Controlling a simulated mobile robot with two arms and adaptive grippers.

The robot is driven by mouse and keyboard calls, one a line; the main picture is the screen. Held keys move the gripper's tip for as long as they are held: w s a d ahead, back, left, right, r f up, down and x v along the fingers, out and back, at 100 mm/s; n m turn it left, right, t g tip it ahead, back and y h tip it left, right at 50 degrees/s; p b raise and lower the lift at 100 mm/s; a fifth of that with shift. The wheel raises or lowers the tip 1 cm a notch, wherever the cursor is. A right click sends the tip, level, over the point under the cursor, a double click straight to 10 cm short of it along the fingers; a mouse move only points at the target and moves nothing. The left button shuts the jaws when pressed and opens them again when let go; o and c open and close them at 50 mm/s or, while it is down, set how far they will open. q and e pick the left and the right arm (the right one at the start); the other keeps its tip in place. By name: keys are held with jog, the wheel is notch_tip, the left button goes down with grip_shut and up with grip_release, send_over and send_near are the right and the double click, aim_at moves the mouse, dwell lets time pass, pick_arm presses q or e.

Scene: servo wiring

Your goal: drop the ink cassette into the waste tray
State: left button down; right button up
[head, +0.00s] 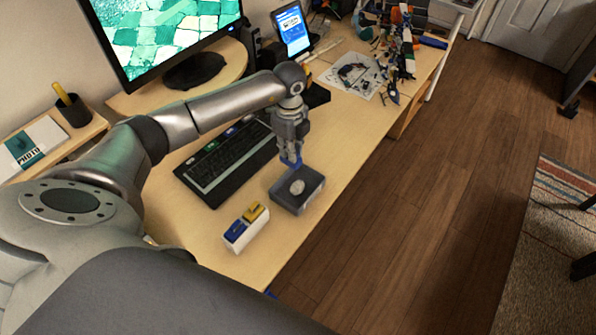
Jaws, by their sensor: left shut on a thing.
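My left gripper (291,148) points down over the desk. It is shut on a small blue piece, which looks like the ink cassette (291,162). The fingers hide part of it. A dark grey square tray (284,199), which looks like the waste tray, sits near the desk's front edge. A pale crumpled lump (297,187) lies in it. The blue piece is over the tray's far side; I cannot tell how high or whether it touches. My right gripper is not in view.
A white box with blue and yellow tops (240,236) stands left of the tray. A black keyboard (222,165) lies behind them. A monitor (165,40) and a lit device (292,30) stand at the back. The desk right of the tray is clear.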

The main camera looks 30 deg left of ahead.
aim_at(291, 163)
pick_arm(q)
jog(key=shift+f+b, duration=2.2)
jog(key=shift+f, duration=0.75)
jog(key=c, duration=1.4)
grip_release()
jog(key=shift+r, duration=0.25)
notch_tip(291, 163, up, 12)
jog(key=shift+f, duration=0.2)
